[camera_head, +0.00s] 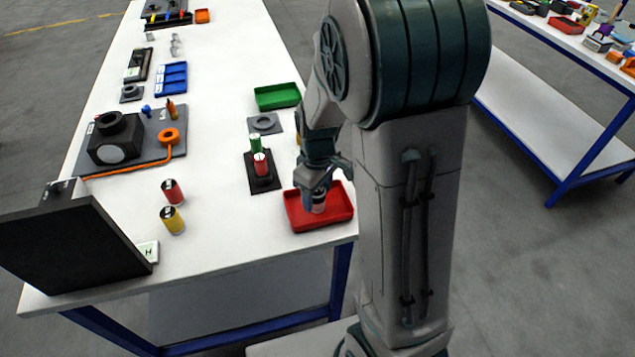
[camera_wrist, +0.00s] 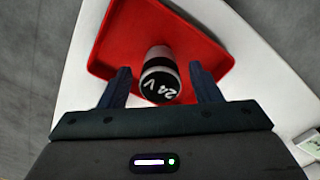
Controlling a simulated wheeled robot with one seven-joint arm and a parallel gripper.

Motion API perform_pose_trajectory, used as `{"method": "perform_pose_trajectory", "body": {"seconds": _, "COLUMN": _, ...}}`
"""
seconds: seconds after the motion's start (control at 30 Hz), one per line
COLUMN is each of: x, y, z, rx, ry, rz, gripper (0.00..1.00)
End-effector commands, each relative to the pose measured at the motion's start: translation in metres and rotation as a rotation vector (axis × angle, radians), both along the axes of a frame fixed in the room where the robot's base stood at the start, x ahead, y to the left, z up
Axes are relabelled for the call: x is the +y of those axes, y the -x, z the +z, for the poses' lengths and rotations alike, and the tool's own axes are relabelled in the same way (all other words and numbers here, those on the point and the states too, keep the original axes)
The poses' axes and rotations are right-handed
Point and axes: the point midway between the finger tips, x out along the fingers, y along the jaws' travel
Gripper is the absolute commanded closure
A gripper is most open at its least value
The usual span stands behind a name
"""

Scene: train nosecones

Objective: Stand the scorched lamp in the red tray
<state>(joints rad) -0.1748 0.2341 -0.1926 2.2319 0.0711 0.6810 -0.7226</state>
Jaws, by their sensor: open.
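The lamp, a small cylinder with a pale, grey-banded body and a dark end marked "24 V" (camera_wrist: 160,84), is in the red tray (camera_wrist: 108,40). It looks upright, with the marked end toward the wrist camera. In the head view the lamp (camera_head: 318,204) shows just below my gripper (camera_head: 316,188), inside the red tray (camera_head: 335,215). My gripper (camera_wrist: 160,70) is open, with one finger on each side of the lamp. A narrow gap shows between the lamp and each finger in the wrist view. The lamp's foot is partly hidden.
A black stand (camera_head: 263,183) with red and green cylinders is left of the tray. A green tray (camera_head: 277,96) and a grey socket plate (camera_head: 265,123) lie beyond. Loose red (camera_head: 172,192) and yellow (camera_head: 172,220) cylinders stand further left.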

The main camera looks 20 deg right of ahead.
Motion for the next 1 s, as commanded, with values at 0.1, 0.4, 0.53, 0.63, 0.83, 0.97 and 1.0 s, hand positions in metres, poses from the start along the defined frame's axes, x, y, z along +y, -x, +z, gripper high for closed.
{"method": "perform_pose_trajectory", "body": {"seconds": 0.1, "x": 0.0, "y": -0.001, "z": 0.011, "rx": -0.003, "ry": -0.001, "rz": 0.0, "gripper": 0.42}}
{"method": "perform_pose_trajectory", "body": {"seconds": 0.4, "x": 0.0, "y": -0.001, "z": 0.075, "rx": -0.007, "ry": 0.0, "rz": 0.0, "gripper": 0.42}}
{"method": "perform_pose_trajectory", "body": {"seconds": 0.53, "x": 0.0, "y": -0.001, "z": 0.099, "rx": -0.004, "ry": -0.001, "rz": 0.0, "gripper": 0.42}}
{"method": "perform_pose_trajectory", "body": {"seconds": 0.63, "x": 0.0, "y": -0.001, "z": 0.112, "rx": -0.003, "ry": -0.001, "rz": 0.0, "gripper": 0.42}}
{"method": "perform_pose_trajectory", "body": {"seconds": 0.83, "x": 0.0, "y": 0.007, "z": 0.126, "rx": -0.014, "ry": -0.005, "rz": -0.029, "gripper": 0.42}}
{"method": "perform_pose_trajectory", "body": {"seconds": 0.97, "x": -0.001, "y": 0.032, "z": 0.137, "rx": -0.057, "ry": -0.02, "rz": -0.135, "gripper": 0.42}}
{"method": "perform_pose_trajectory", "body": {"seconds": 1.0, "x": -0.001, "y": 0.043, "z": 0.14, "rx": -0.075, "ry": -0.026, "rz": -0.183, "gripper": 0.42}}
